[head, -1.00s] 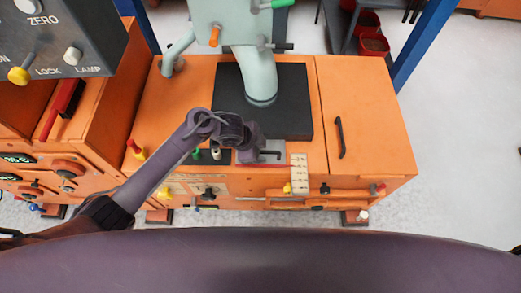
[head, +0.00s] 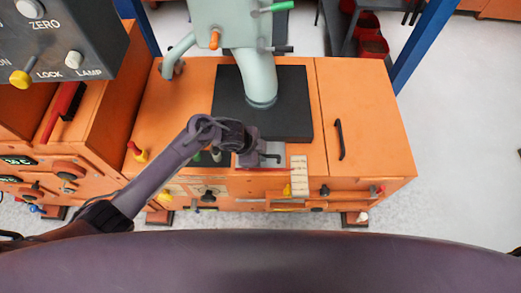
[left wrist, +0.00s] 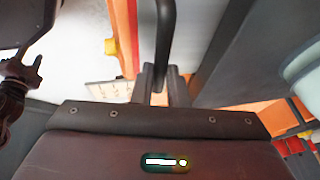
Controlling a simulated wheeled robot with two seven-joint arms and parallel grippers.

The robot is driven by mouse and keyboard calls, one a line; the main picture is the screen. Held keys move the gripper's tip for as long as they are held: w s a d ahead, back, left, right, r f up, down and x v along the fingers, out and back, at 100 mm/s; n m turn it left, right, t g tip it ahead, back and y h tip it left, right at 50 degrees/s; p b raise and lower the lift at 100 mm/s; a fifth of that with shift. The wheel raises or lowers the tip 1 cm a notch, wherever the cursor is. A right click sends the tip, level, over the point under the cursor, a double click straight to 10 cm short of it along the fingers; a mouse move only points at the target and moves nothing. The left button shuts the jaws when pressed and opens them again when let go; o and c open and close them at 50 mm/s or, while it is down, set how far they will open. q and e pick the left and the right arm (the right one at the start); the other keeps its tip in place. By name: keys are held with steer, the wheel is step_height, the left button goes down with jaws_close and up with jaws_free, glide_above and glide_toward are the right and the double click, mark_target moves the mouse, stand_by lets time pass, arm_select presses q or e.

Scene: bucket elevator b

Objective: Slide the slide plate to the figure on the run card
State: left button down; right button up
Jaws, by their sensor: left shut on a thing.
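The slide plate (head: 274,147) is a light grey plate in front of the black block on the orange cabinet. It also shows in the left wrist view (left wrist: 192,35). Its dark bar handle (head: 271,156) runs between my gripper fingers in the left wrist view (left wrist: 165,35). My left gripper (head: 260,159) is shut on this handle; its fingers also show in the left wrist view (left wrist: 161,85). A cream scale strip (head: 299,175) with marks lies just right of the plate; its figures are too small to read. I cannot make out a run card. My right gripper is not in view.
A pale green spout (head: 259,80) comes down onto the black block (head: 290,115). A black handle (head: 340,139) stands on the cabinet top at right. Small knobs and levers line the cabinet front. A grey control box (head: 60,40) is at upper left.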

arm_select(q)
steer(key=shift+s+r+p, duration=0.1)
steer(key=shift+s+p, duration=0.2)
steer(key=shift+s, duration=0.7)
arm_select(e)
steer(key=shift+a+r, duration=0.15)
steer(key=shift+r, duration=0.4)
arm_select(q)
steer(key=c, duration=1.4)
jaws_free()
steer(key=shift+c, duration=0.2)
steer(key=p+v, duration=0.1)
steer(key=v, duration=0.6)
steer(key=shift+a+r+p, duration=0.2)
steer(key=shift+r+p, duration=0.05)
steer(key=shift+p, duration=0.1)
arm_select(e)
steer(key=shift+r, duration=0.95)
